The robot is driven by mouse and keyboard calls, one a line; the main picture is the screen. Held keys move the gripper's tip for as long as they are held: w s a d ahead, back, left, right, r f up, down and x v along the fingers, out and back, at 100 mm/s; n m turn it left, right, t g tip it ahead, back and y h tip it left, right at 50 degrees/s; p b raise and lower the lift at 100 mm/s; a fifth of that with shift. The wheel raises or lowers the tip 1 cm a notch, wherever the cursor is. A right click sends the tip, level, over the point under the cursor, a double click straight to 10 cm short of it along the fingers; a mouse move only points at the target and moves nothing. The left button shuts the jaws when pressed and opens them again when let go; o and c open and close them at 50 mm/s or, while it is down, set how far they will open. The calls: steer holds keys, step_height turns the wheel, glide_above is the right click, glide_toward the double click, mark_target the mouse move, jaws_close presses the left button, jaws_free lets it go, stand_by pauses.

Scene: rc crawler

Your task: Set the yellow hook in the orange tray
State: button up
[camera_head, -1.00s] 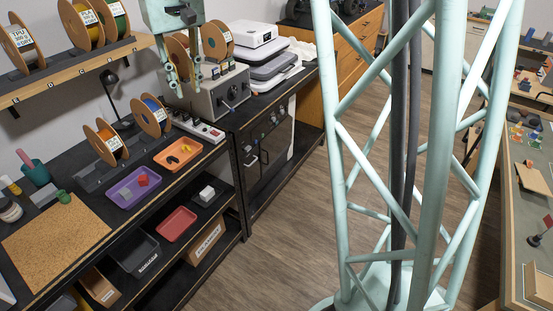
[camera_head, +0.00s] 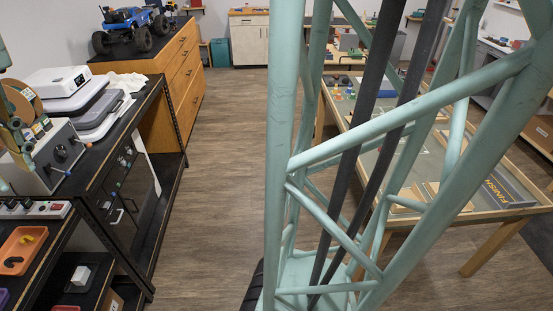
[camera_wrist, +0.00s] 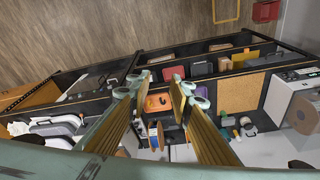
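The orange tray (camera_head: 20,251) is at the left edge of the head view, on the dark workbench. A small yellow piece, which looks like the yellow hook (camera_head: 27,239), lies inside it near the back. A small dark piece (camera_head: 13,262) lies in front of the hook in the tray. My gripper (camera_wrist: 160,80) is open, with nothing visible between its fingers. The orange tray (camera_wrist: 158,103) shows between the fingers in the wrist view, some distance beyond them. Its contents are too small to tell there.
A control box (camera_head: 50,155) and a red-switched power strip (camera_head: 33,209) stand behind the tray. A blue RC crawler (camera_head: 130,28) sits on a wooden cabinet (camera_head: 180,65). The wooden floor (camera_head: 215,190) is open between the benches. A work table (camera_head: 490,200) stands to the right.

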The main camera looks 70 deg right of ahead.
steer(key=s+f+t, duration=0.1)
steer(key=s+f, duration=0.1)
steer(key=s, duration=2.1)
steer(key=shift+s+f, duration=0.15)
steer(key=shift+f, duration=0.2)
step_height(320, 180, down, 10)
steer(key=b, duration=1)
steer(key=shift+f+b, duration=0.15)
steer(key=shift+b, duration=0.15)
